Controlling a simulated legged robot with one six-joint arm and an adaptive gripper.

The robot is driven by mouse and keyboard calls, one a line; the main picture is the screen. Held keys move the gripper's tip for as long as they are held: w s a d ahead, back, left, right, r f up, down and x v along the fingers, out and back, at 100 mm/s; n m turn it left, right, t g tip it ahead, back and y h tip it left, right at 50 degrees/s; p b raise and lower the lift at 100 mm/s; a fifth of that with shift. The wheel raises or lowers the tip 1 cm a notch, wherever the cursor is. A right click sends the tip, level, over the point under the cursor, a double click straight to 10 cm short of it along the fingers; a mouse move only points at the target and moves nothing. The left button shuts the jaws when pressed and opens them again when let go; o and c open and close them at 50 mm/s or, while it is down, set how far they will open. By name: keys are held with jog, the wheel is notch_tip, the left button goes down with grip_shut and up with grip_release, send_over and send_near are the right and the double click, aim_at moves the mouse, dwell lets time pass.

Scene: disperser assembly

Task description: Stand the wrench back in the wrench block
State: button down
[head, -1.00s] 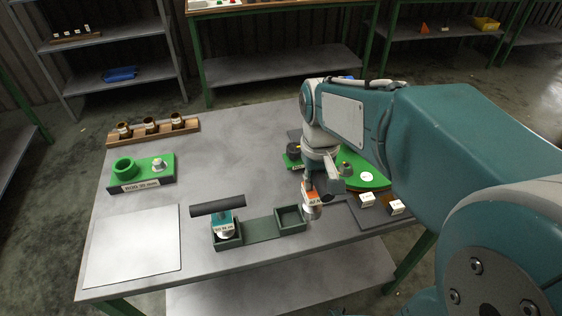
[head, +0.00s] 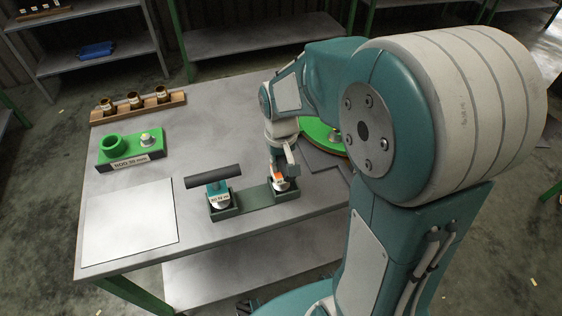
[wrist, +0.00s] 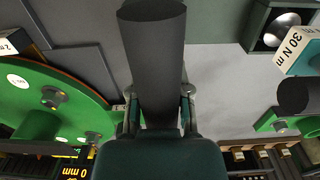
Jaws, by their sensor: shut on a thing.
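My gripper (head: 284,156) is shut on the dark bar handle of a wrench with an orange body (head: 277,171). The handle (wrist: 155,55) fills the middle of the wrist view between the fingers (wrist: 160,108). The wrench is about upright, with its silver lower end at the right-hand socket of the dark green wrench block (head: 256,198). I cannot tell whether it rests on the socket floor. A teal wrench (head: 217,188) marked 30 N m stands in the left-hand socket, its dark handle across the top.
A white square plate (head: 130,222) lies front left. A green fixture (head: 112,143) and a wooden rack (head: 120,113) with several brass-coloured cups stand behind it. A round green disc (head: 318,133) is partly hidden behind my arm. The table's middle is clear.

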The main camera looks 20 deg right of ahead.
jog(key=shift+d, duration=0.15)
jog(key=c, duration=0.6)
grip_release()
jog(key=shift+d+f, duration=0.1)
jog(key=shift+d, duration=0.05)
jog(key=shift+o, duration=0.2)
jog(key=shift+d, duration=0.25)
jog(key=shift+a, duration=0.1)
